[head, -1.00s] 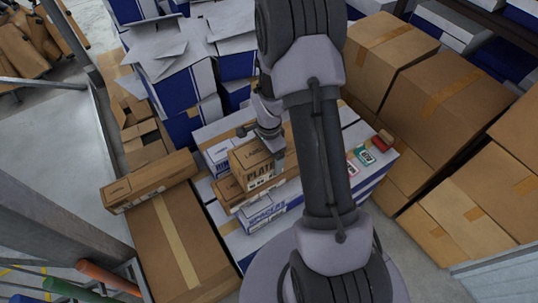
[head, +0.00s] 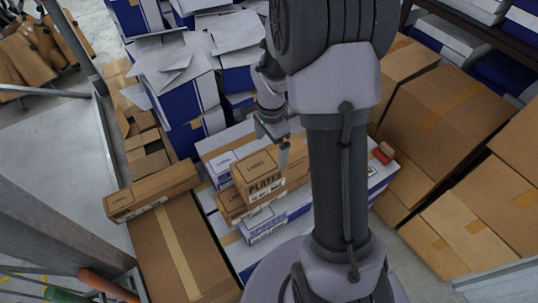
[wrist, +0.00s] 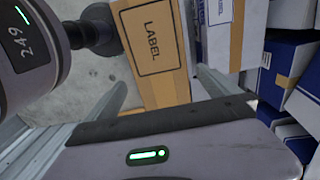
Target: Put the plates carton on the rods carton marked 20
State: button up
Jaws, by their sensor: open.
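In the wrist view a brown carton with a "LABEL" panel (wrist: 155,40) lies beyond my gripper.
A blue-and-white spacers carton (head: 266,222) stands in front of the plates carton. A large taped brown box (head: 180,250) lies under the long carton. Open blue-and-white boxes (head: 183,95) stack behind; big brown boxes (head: 445,105) fill the right. My arm hides part of the middle.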

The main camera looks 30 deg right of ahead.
jog(key=s+a+r+n+t, duration=0.1)
jog(key=s+a+r+n, duration=0.2)
jog(key=r, duration=0.4)
jog(key=s+a+r+n+t, duration=0.2)
jog(key=a+r, duration=0.3)
jog(key=r, duration=0.3)
jog(key=s+a+r+n+t+y, duration=0.1)
jog(key=s+a+r+n, duration=0.2)
jog(key=s, duration=0.3)
jog(key=s+a+r+n+t+y, duration=0.1)
jog(key=s+a+r+n, duration=0.3)
jog(key=s+a+n, duration=0.1)
jog(key=shift+s+a+t, duration=0.15)
jog(key=shift+s+t, duration=0.25)
jog(key=shift+s, duration=0.25)
